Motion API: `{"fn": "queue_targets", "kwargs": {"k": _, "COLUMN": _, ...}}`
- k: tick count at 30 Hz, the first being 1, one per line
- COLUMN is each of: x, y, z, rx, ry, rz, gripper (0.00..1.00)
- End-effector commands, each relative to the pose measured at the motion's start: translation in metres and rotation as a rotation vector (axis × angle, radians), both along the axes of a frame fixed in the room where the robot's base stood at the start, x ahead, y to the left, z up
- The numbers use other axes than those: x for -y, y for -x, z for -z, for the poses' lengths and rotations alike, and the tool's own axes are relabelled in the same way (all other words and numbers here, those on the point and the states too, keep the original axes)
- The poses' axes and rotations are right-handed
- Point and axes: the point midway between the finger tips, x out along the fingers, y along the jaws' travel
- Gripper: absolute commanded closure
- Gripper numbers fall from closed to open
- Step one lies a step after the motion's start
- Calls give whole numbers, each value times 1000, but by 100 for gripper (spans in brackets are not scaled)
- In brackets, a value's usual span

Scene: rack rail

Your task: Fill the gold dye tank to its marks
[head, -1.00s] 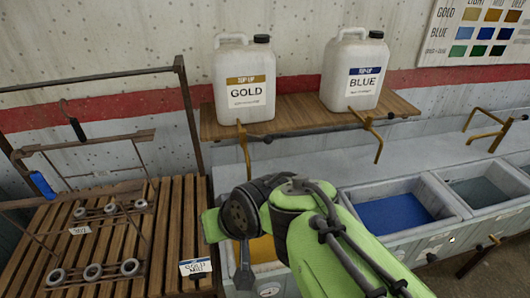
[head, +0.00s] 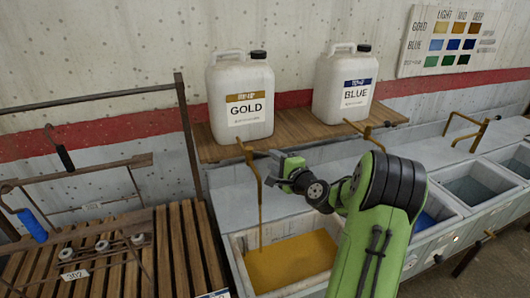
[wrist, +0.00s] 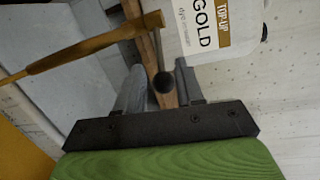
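The gold tank (head: 236,256) holds yellow-gold dye (head: 292,262); I cannot make out its marks. Above it the gold tap (head: 249,166) hangs from the shelf, and a thin gold stream (head: 261,220) falls from its spout into the dye. The white GOLD top-up jug (head: 241,100) stands on the shelf behind and also shows in the wrist view (wrist: 215,45). My gripper (head: 281,164) is at the tap's handle. In the wrist view its fingers (wrist: 160,88) are apart, with the handle's round dark knob (wrist: 163,83) between them; neither visibly grips it.
The BLUE jug (head: 343,90) stands to the right on the wooden shelf (head: 292,127), with its own tap (head: 366,132). A blue tank and a grey-dye tank (head: 475,191) lie to the right. A rack with a blue-handled hook (head: 32,226) stands left. A colour chart (head: 458,42) hangs behind.

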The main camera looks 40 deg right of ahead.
Motion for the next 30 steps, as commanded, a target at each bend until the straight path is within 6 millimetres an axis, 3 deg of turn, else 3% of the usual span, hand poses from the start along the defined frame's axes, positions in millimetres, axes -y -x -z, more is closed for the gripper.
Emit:
{"fn": "queue_targets", "kwargs": {"k": 3, "x": 1, "y": -29, "z": 3, "rx": 1, "ry": 0, "rz": -5, "gripper": 63}}
{"fn": "queue_targets", "kwargs": {"k": 8, "x": 4, "y": -55, "z": 7, "rx": 0, "ry": 2, "rz": -2, "gripper": 63}}
{"fn": "queue_targets", "kwargs": {"k": 18, "x": 6, "y": -64, "z": 9, "rx": -1, "ry": 1, "rz": 1, "gripper": 63}}
{"fn": "queue_targets", "kwargs": {"k": 26, "x": 6, "y": -63, "z": 9, "rx": -2, "ry": 1, "rz": 1, "gripper": 100}}
{"fn": "queue_targets", "kwargs": {"k": 30, "x": 6, "y": -63, "z": 9, "rx": -2, "ry": 2, "rz": 0, "gripper": 100}}
